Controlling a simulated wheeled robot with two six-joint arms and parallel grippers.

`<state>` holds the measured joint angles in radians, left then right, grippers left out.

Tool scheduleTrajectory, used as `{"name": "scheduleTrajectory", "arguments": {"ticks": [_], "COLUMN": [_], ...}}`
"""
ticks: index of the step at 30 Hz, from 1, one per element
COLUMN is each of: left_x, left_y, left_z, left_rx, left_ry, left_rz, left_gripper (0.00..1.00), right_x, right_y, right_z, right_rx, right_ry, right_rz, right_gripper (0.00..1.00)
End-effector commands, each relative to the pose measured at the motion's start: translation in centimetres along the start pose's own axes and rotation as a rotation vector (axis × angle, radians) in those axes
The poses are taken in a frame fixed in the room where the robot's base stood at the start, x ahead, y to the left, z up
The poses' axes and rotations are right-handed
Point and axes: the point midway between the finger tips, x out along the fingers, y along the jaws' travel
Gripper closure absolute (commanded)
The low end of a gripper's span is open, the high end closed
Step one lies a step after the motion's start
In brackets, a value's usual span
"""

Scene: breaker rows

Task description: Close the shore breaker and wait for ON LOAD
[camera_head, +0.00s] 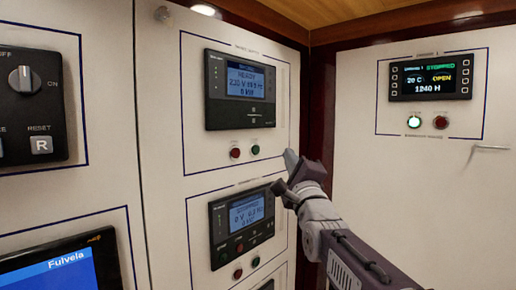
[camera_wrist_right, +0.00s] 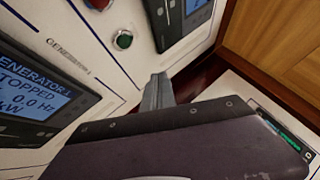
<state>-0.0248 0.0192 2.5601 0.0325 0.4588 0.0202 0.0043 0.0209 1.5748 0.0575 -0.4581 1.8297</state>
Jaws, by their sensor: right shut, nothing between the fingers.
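The shore supply unit (camera_head: 240,76) is on the upper left panel, its blue screen (camera_head: 251,80) showing READY, a voltage reading and 0 kW. Below it are a red button (camera_head: 235,153) and a green button (camera_head: 255,149). My right gripper (camera_head: 290,160) is shut and empty, with its tip to the right of the green button and apart from it in the picture. The wrist view shows the green button (camera_wrist_right: 123,40) beyond and left of the shut fingers (camera_wrist_right: 157,92), with the shore unit (camera_wrist_right: 178,20) at the top. My left gripper is not in view.
Below is the generator unit (camera_head: 242,222), which reads STOPPED in the wrist view (camera_wrist_right: 35,90). A handle (camera_head: 490,149) projects there. A RESET button (camera_head: 41,145) is at left.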

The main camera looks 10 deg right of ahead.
Motion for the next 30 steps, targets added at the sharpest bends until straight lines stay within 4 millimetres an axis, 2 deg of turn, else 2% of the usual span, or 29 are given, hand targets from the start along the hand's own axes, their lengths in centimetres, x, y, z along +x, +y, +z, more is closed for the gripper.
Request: {"name": "scheduleTrajectory", "arguments": {"ticks": [1, 9, 18, 30], "left_x": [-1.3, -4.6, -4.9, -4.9], "left_y": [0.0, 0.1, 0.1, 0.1], "left_z": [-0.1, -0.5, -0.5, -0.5], "left_rx": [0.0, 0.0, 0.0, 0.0], "left_ry": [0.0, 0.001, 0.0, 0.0], "left_rz": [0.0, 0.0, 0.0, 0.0], "left_gripper": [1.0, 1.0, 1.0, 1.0], "right_x": [0.8, 3.5, 5.0, 5.0], "right_y": [0.0, 1.9, 3.5, 3.6], "right_z": [0.7, 2.6, 3.6, 3.7], "right_rx": [0.002, -0.001, -0.002, -0.002], "right_ry": [-0.001, 0.001, 0.002, 0.002], "right_rz": [0.004, 0.004, 0.001, 0.0], "right_gripper": [1.0, 1.0, 1.0, 1.0]}}
